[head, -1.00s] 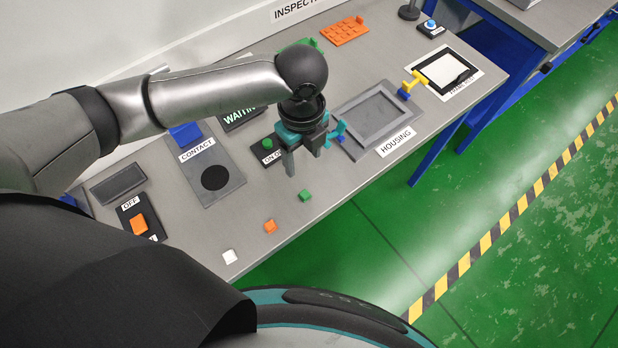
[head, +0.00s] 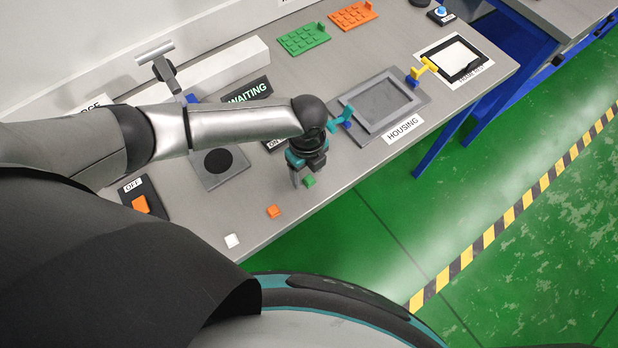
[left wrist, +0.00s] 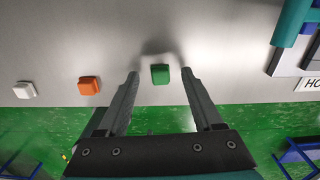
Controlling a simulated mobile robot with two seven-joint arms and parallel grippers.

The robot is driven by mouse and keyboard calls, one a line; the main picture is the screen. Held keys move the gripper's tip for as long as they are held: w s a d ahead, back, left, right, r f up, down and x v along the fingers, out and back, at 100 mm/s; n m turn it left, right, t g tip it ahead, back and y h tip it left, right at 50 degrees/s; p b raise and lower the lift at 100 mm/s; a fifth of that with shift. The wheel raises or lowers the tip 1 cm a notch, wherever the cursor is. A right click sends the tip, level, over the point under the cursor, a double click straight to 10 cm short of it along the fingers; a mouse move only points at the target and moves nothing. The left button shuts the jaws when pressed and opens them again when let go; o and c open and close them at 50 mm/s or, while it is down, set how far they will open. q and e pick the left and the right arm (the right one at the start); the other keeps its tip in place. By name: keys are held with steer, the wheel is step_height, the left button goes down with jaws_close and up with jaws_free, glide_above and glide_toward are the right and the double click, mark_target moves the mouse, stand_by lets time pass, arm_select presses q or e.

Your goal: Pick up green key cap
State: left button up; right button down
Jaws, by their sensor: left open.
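The green key cap (head: 309,181) lies on the grey bench near its front edge. In the left wrist view the green key cap (left wrist: 160,74) sits between and just beyond the two fingertips, with bare bench around it. My left gripper (head: 303,182) points down close beside the cap, and it also shows in the left wrist view (left wrist: 160,75). Its fingers are apart and nothing is held between them. An orange key cap (head: 273,211) and a white key cap (head: 232,240) lie in a row to the left. My right gripper does not show.
The grey housing fixture (head: 418,102) with teal and yellow clamps stands to the right. Green (head: 303,38) and orange (head: 352,15) keypad trays lie at the back. The WAITING display (head: 248,92) and a black button box stand behind my arm. Bench around the caps is clear.

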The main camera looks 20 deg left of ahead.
arm_select(q)
steer(key=shift+f, duration=0.5)
jaws_close()
